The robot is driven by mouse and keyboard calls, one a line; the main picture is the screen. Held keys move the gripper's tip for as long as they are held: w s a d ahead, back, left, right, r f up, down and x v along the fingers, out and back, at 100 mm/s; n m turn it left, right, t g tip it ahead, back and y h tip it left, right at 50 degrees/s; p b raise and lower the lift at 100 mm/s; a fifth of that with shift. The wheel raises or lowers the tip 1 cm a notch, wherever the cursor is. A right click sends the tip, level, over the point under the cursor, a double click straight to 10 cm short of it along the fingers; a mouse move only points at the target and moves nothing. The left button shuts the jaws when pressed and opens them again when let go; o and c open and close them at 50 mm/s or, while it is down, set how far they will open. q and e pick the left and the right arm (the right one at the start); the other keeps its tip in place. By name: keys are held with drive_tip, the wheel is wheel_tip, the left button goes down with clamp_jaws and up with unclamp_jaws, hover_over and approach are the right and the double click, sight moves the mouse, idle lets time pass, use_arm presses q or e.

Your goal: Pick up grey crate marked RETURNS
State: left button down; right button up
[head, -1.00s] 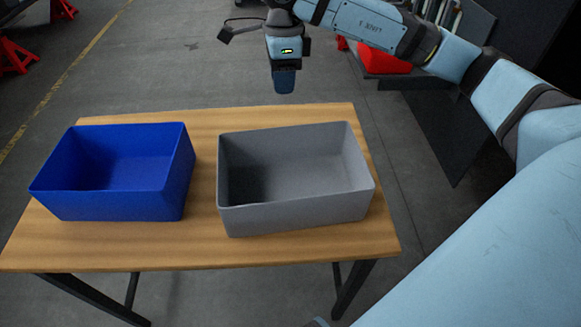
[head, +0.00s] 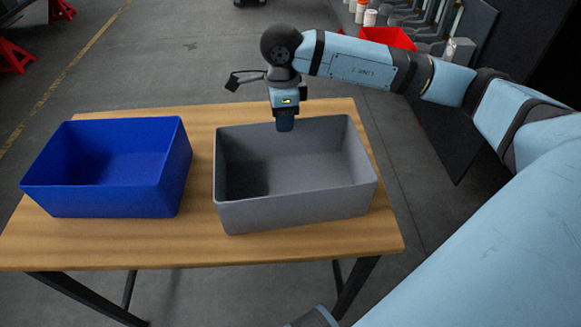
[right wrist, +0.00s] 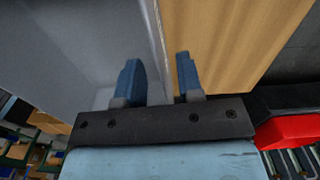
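The grey crate (head: 300,211) is an empty open box standing upright on the right half of a wooden table. No RETURNS marking can be read on the sides I see. My right gripper (head: 285,125) points down at the middle of the crate's far rim. In the right wrist view its two blue fingers (right wrist: 158,80) are apart. The rim of the grey crate (right wrist: 100,45) runs between them, one finger on the crate's inner side and one on the table side. Whether the fingers touch the wall cannot be told. My left gripper is not in view.
A blue crate (head: 105,198) stands to the left on the same wooden table (head: 200,255), with a narrow gap between the crates. Behind at the right are a red bin (head: 388,38) and a dark rack (head: 478,45). The floor beyond the table is clear.

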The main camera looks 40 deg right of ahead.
drive_tip(key=shift+d+f, duration=0.1)
drive_tip(key=shift+f, duration=0.6)
drive_tip(key=shift+c, duration=0.5)
clamp_jaws()
drive_tip(key=shift+r, duration=0.1)
